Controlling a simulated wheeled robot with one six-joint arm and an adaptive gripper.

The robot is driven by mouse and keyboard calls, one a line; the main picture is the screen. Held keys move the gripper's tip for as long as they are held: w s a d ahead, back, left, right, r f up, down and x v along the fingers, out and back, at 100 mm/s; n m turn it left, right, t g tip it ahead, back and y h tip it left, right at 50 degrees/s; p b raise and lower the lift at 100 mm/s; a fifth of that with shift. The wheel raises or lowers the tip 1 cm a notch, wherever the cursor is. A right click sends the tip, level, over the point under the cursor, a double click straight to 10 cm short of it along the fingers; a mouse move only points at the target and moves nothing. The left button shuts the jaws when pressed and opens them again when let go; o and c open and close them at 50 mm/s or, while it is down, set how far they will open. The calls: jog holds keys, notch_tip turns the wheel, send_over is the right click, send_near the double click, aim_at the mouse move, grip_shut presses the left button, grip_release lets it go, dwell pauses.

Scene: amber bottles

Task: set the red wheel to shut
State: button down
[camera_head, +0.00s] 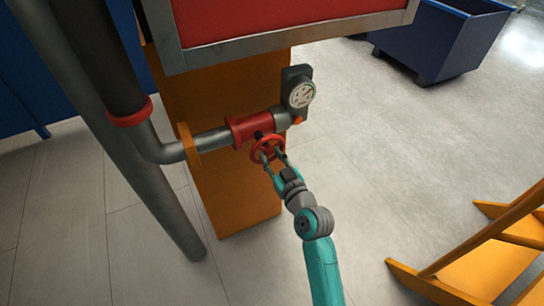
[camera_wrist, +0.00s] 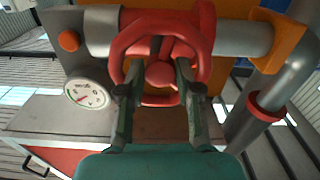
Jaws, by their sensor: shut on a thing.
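The red wheel (camera_head: 267,148) sits on the front of a red valve body (camera_head: 252,127) in a grey pipe line. In the wrist view the red wheel (camera_wrist: 117,48) fills the upper middle, with its round hub and spokes showing. My gripper (camera_head: 273,164) reaches it from the front. In the wrist view the two fingers of my gripper (camera_wrist: 158,82) are shut on the wheel, one at each side of the hub, across its lower part. The fingers hide parts of the rim. I see no mark that tells how far the wheel is turned.
A round gauge (camera_head: 301,95) on a dark plate stands right of the valve; it also shows in the wrist view (camera_wrist: 88,94). An orange post (camera_head: 235,200) is behind the pipe. A blue bin (camera_head: 440,45) and an orange frame (camera_head: 480,255) stand right, with open floor between.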

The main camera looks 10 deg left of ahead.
jog(key=m, duration=1)
jog(key=shift+s+a+m, duration=0.1)
jog(key=shift+m, duration=0.3)
jog(key=m, duration=0.5)
jog(key=shift+r, duration=0.1)
jog(key=m, duration=0.6)
jog(key=shift+r, duration=0.1)
jog(key=c, duration=1.1)
grip_release()
jog(key=shift+o, duration=0.2)
